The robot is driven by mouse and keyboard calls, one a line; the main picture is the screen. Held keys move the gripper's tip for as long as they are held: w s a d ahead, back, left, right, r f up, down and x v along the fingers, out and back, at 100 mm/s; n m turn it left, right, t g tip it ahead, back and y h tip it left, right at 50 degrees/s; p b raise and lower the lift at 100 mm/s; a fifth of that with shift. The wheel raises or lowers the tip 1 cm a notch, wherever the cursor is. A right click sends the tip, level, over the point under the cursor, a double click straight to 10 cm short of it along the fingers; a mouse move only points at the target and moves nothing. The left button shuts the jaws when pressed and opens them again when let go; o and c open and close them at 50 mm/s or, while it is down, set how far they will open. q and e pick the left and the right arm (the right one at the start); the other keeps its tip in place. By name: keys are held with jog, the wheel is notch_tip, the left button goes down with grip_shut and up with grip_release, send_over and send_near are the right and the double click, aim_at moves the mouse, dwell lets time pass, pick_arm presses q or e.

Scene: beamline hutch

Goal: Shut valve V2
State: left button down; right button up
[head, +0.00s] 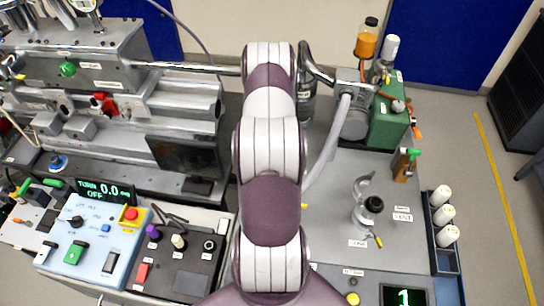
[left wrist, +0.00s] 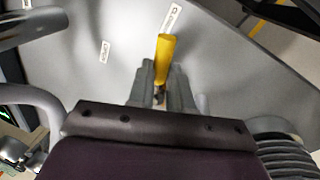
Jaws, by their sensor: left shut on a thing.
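In the left wrist view, a yellow valve handle (left wrist: 165,45) sticks out between the two fingers of my left gripper (left wrist: 162,75), which is shut on it. The handle points toward the top of the picture, above a grey surface. In the head view, my arm covers the middle of the picture and hides the gripper and the held handle. My right gripper is in neither view.
In the head view, a lathe-like machine (head: 70,70) and a blue control box (head: 92,243) stand left. A green box (head: 388,118), an amber bottle (head: 366,42), another yellow-tipped fitting (head: 379,242) and a rack of white bottles (head: 432,230) are right. The grey tabletop right of the arm is partly clear.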

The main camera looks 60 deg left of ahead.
pick_arm(q)
jog(key=shift+w+a+r, duration=0.1)
jog(key=shift+a, duration=0.05)
jog(key=c, duration=1.3)
grip_release()
jog(key=shift+o, duration=1.3)
